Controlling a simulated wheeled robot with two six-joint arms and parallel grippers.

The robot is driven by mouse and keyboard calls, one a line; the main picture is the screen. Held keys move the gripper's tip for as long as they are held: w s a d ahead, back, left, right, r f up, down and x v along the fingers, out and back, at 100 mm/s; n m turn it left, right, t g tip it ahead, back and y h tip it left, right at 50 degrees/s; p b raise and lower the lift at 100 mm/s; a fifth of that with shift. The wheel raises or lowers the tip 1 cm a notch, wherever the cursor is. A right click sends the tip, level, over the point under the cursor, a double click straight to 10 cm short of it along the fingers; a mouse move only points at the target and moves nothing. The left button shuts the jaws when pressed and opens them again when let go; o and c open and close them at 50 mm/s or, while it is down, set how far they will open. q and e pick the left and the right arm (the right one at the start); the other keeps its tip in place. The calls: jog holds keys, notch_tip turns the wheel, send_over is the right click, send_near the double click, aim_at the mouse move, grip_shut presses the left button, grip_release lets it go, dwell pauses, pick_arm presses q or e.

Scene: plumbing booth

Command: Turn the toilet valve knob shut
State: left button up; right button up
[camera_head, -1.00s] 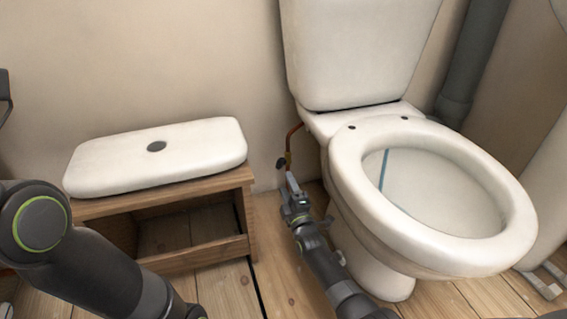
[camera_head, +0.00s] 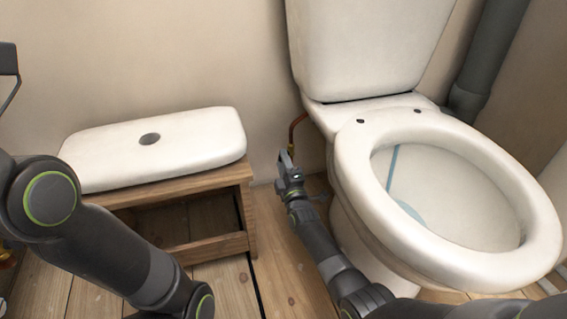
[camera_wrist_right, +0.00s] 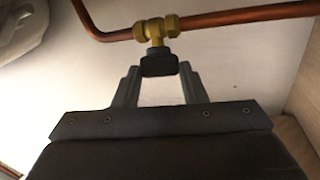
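The valve is a brass fitting (camera_wrist_right: 156,28) on a copper pipe in the right wrist view. Its dark knob (camera_wrist_right: 159,63) points toward my right gripper (camera_wrist_right: 160,73). The two fingertips stand one on each side of the knob, close to its edges; whether they press on it I cannot tell. In the head view the right gripper (camera_head: 286,158) is beside the toilet (camera_head: 350,140), below the bent copper pipe (camera_head: 292,128), and hides most of the valve. My left arm (camera_head: 110,250) shows at the left, but its gripper is out of view.
A wooden box stand (camera_head: 250,205) carries the white cistern lid (camera_head: 190,140) left of the valve. The toilet bowl (camera_head: 350,190) is close on the right of my right arm. A strip of plank floor (camera_head: 275,235) lies between stand and toilet.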

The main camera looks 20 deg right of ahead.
jog(key=c, duration=0.3)
jog(key=shift+w+f+m+t+h+b, duration=0.1)
jog(key=shift+f+m+t+h+b, duration=0.15)
jog(key=shift+m+t+h+b, duration=0.55)
jog(key=shift+c, duration=0.2)
jog(key=shift+m+t, duration=0.3)
jog(key=shift+t, duration=0.1)
jog(key=o, duration=1)
